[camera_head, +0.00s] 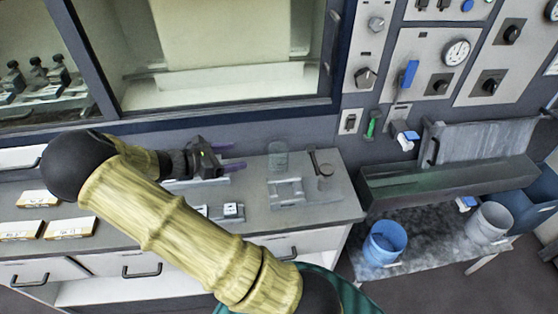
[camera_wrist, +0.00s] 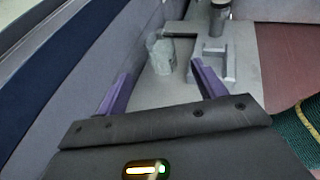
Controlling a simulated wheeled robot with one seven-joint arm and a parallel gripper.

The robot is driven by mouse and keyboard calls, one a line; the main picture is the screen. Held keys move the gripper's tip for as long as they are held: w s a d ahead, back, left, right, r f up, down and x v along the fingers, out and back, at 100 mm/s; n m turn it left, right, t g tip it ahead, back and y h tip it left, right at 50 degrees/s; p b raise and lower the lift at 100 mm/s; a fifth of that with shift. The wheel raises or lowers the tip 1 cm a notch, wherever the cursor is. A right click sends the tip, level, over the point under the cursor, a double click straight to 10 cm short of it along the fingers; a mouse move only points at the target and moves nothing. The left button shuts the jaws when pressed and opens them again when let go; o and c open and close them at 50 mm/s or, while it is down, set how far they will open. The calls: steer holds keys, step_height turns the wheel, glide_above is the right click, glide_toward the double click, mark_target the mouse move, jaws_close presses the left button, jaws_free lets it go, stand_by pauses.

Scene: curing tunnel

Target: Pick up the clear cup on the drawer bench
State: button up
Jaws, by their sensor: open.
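The clear cup (camera_head: 277,155) stands on the grey top of the drawer bench (camera_head: 345,208), near the back wall. In the wrist view the cup (camera_wrist: 160,52) is ahead of the fingers, roughly in line with the gap between them. My gripper (camera_head: 234,157) has purple fingers and is to the left of the cup, pointing right toward it. In the wrist view my gripper (camera_wrist: 161,73) is spread open with nothing between the fingers. The cup looks apart from both fingers.
A grey fixture (camera_head: 285,194) sits just in front of the cup. A round-topped piece (camera_head: 325,171) stands to its right. Small white blocks (camera_head: 231,211) lie in front of my gripper. The window wall rises close behind. A blue bucket (camera_head: 385,243) is at lower right.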

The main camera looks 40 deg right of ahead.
steer(key=shift+d, duration=0.1)
steer(key=p, duration=0.3)
glide_toward(286, 150)
steer(key=d, duration=0.1)
steer(key=shift+s+d+r, duration=0.1)
steer(key=shift+s+d, duration=0.25)
steer(key=shift+s, duration=0.05)
steer(key=shift+w+f+p+x, duration=0.2)
steer(key=shift+p+x, duration=0.35)
steer(key=shift+x, duration=0.8)
steer(key=shift+w+f+p+x, duration=0.15)
steer(key=shift+p+x, duration=0.4)
steer(key=shift+x, duration=0.75)
steer(key=shift+s+a, duration=0.1)
steer(key=c, duration=0.7)
